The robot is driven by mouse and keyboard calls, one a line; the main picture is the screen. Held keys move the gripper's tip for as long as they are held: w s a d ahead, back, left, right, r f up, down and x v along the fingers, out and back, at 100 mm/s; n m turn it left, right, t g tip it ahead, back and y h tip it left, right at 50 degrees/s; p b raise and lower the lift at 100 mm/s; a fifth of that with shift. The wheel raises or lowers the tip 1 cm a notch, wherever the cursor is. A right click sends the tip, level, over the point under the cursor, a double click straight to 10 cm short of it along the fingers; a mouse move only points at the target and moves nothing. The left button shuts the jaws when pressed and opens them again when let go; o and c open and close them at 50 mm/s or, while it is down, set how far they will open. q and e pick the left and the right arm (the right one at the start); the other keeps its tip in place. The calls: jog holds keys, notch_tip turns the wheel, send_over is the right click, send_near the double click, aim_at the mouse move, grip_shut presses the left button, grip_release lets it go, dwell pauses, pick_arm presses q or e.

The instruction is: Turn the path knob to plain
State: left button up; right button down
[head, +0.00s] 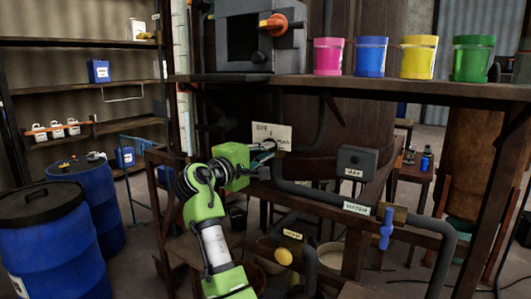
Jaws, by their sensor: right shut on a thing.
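The path knob (268,146) sits at the lower part of a pale sign plate (271,133) lettered with what looks like DYE and PLAIN. Only a small part of the knob shows. My right gripper (262,157), on the green arm, reaches it from the lower left and is shut on it. The gripper hides most of the knob, so I cannot tell which word it points at. My left gripper is not in view.
Pink (328,57), blue (370,57), yellow (419,57) and green (473,58) tubs stand on the shelf above. Below right are a pipe with a blue valve handle (386,229) and a yellow knob (284,257). Blue drums (45,245) stand at left.

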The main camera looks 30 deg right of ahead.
jog(key=shift+r, duration=0.1)
jog(key=c, duration=2.1)
grip_release()
jog(key=shift+w, duration=0.1)
jog(key=v, duration=1.2)
jog(key=shift+f, duration=0.25)
